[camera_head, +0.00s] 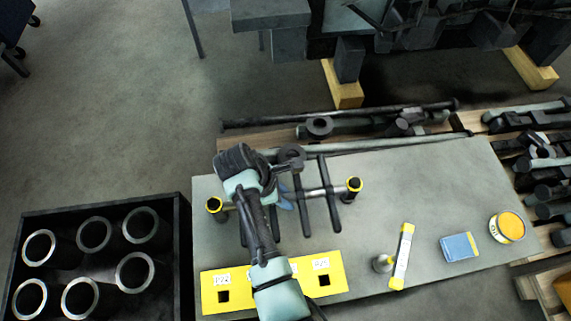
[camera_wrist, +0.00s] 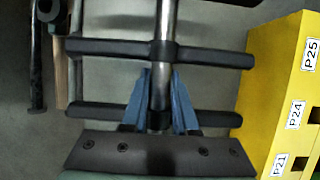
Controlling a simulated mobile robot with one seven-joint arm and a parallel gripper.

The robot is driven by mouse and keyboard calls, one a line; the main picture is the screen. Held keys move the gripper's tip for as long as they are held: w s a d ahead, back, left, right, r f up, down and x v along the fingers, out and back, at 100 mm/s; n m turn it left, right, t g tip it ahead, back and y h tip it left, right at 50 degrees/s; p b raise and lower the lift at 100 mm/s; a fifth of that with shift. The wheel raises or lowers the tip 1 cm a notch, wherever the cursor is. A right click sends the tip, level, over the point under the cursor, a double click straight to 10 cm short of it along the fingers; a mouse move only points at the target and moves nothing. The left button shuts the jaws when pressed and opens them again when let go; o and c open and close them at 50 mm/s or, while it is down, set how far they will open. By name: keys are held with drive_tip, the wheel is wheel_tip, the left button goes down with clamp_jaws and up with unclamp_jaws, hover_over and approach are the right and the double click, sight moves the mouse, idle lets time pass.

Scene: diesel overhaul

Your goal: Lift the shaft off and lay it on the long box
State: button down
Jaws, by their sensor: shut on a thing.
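The shaft is a bright steel rod (camera_head: 314,193) carrying several black crossbars, lying level above the grey table, with a yellow-ringed black end piece at each end. In the wrist view the rod (camera_wrist: 166,20) runs away from me, and a crossbar has a collar around it. My gripper (camera_head: 286,198) is shut on the rod; its blue fingers (camera_wrist: 160,85) are on either side of it, between two crossbars. My arm hides part of the shaft in the head view. A long yellow box (camera_head: 335,281) with labels and square holes stands at the table's front; it also shows in the wrist view (camera_wrist: 262,90).
A black crate (camera_head: 185,255) with several metal sleeves stands at the left. A yellow-white bar (camera_head: 403,256), a small round-based part (camera_head: 382,263), a blue box (camera_head: 459,247) and a yellow-topped can (camera_head: 507,227) occupy the table's right. Wooden trays with dark parts border the back and right.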

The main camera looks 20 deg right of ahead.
drive_tip(key=shift+r, duration=0.15)
drive_tip(key=c, duration=0.6)
unclamp_jaws()
